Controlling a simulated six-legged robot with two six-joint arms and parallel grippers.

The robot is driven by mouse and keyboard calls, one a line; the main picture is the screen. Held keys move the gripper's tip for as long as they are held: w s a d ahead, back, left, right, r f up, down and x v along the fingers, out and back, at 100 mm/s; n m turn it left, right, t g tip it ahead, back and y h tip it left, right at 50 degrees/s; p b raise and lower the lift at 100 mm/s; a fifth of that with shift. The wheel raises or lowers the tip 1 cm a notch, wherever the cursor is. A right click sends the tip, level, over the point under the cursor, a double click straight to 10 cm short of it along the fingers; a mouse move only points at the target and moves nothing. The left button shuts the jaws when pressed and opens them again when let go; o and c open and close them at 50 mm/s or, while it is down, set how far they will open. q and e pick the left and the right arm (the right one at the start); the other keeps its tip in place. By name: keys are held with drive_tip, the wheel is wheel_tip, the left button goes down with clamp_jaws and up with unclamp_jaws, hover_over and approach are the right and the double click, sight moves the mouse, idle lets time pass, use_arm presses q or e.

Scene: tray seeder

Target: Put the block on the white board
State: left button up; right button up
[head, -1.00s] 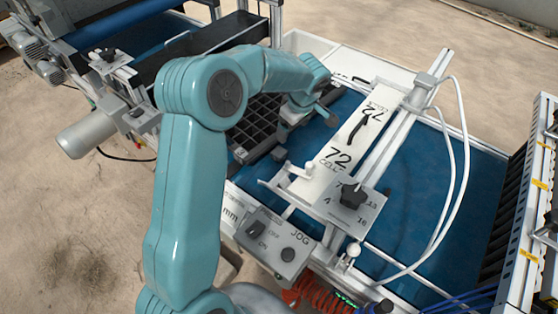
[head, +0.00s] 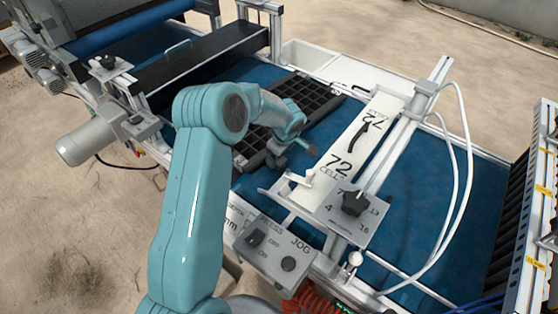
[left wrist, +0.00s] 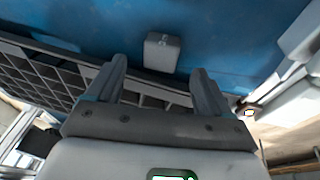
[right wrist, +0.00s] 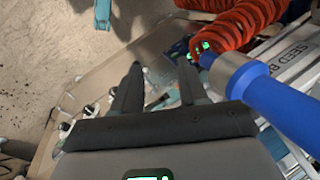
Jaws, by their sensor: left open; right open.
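In the left wrist view, a small grey block (left wrist: 163,50) sits on the blue belt, just beyond and between the fingertips of my left gripper (left wrist: 158,68). My left gripper is open and empty, and the block is not clasped. In the head view my left gripper (head: 276,158) hangs low beside the black cell tray, and I cannot make out the block there. The white board (head: 357,150), marked "72 CELL", lies right of that gripper on the machine. My right gripper (right wrist: 160,85) is open and empty in the right wrist view, and outside the head view.
The black cell tray (head: 318,97) lies on the blue belt (head: 420,190). A metal rail, black knob (head: 354,200) and white hoses (head: 462,190) flank the board. The JOG control box (head: 272,246) is in front. A red coiled hose (right wrist: 243,28) is near my right gripper.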

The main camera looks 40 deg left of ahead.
sight(279, 161)
use_arm(q)
drive_tip(key=p+x, duration=0.1)
drive_tip(key=x, duration=0.3)
drive_tip(key=shift+s+d+r, duration=0.1)
drive_tip(key=shift+r, duration=0.05)
drive_tip(key=shift+c, duration=0.3)
drive_tip(key=c, duration=1.2)
